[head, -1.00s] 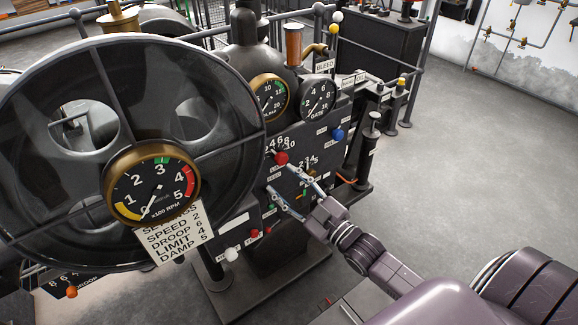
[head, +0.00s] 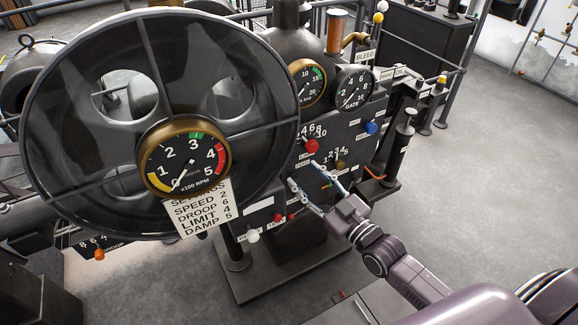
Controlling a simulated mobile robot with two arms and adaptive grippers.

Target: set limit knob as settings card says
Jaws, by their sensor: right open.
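The settings card (head: 203,208) hangs below the rpm gauge and reads SPEED 2, DROOP 6, LIMIT 4, DAMP 5. The red limit knob (head: 311,146) sits on the dark panel, under a number scale where 4, 6, 8 and 10 show. Its pointer is too small to read. My right gripper (head: 303,172) is open and empty, its fingertips just below the red knob and close to the panel. I cannot tell whether they touch the panel. My left gripper is not in view.
A large dark handwheel (head: 60,120) fills the left side in front of the machine. A brass knob (head: 340,165) and a blue knob (head: 372,127) are near the red one. A white knob (head: 253,236) is lower down. The floor at the right is clear.

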